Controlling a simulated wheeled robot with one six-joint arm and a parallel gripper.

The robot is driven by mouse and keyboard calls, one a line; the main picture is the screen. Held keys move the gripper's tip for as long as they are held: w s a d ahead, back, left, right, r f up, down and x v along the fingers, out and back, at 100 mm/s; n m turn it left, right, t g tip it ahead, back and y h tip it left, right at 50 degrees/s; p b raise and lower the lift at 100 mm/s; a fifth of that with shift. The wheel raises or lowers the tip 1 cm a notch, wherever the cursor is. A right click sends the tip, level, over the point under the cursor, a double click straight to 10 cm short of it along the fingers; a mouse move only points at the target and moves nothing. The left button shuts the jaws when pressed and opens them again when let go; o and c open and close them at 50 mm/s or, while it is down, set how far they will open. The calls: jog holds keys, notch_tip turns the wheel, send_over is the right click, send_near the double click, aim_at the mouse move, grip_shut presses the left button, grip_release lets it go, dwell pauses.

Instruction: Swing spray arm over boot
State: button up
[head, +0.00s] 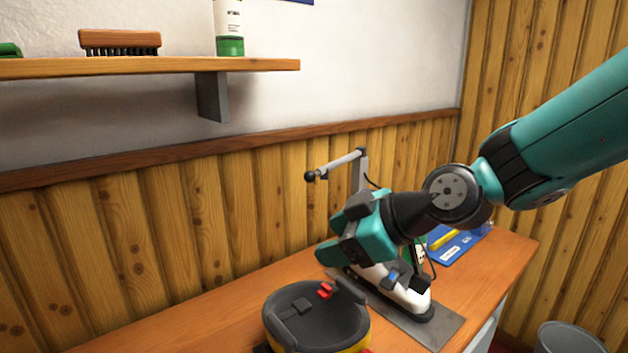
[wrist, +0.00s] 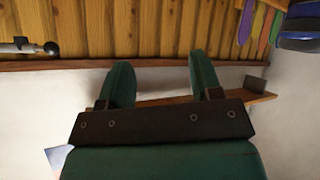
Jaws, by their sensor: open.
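The spray arm (head: 338,164) is a grey horizontal tube with a dark knob at its left end, on an upright post at the back of the bench. Its knob end also shows at the left edge of the wrist view (wrist: 22,46). The boot (head: 405,298) is white with a dark sole and stands on a grey plate, partly hidden behind my gripper. My gripper (head: 335,232) is in front of and below the spray arm, apart from it. In the wrist view its two green fingers (wrist: 160,84) are spread with nothing between them.
A round black and yellow tray (head: 278,325) holding a small red item stands at the front of the bench (head: 200,318). A blue mat (head: 466,244) lies at the right. A shelf (head: 150,66) with a brush (head: 120,42) and a bottle (head: 229,28) hangs on the wall.

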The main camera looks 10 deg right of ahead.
jog(key=s+d+f+m+g+h, duration=0.1)
jog(key=s+d+m+g+h, duration=0.2)
jog(key=s, duration=0.7)
jog(key=m+t+h+p, duration=0.1)
jog(key=m+t+h, duration=1.05)
jog(key=t, duration=0.25)
send_near(309, 180)
jog(key=p+x, duration=0.7)
jog(key=x, duration=0.4)
jog(key=shift+w, duration=0.25)
